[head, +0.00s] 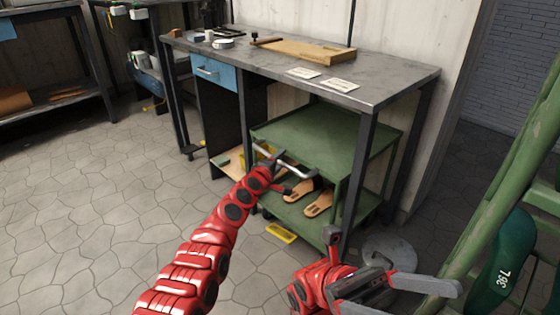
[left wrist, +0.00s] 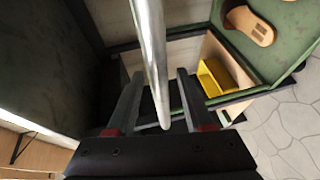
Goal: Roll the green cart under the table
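The green cart (head: 310,138) stands largely beneath the grey-topped table (head: 390,84). Its lower shelf holds tan sandal soles (head: 318,204). Its silver handle bar (head: 291,164) sticks out at the front. My left gripper (head: 272,160) is at the handle's left part. In the left wrist view the bar (left wrist: 150,50) runs between its two separated fingers (left wrist: 158,95), with a visible gap on each side. My right gripper (head: 420,297) is low at the front right, its fingers apart and empty, away from the cart. The cart's wheels are mostly hidden.
The table's front right leg (head: 357,185) stands close in front of the cart. A yellow piece (head: 281,232) lies low by the cart's front. A round grey base (head: 390,253) and a green ladder-like frame (head: 500,175) are at right. Floor at left is clear.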

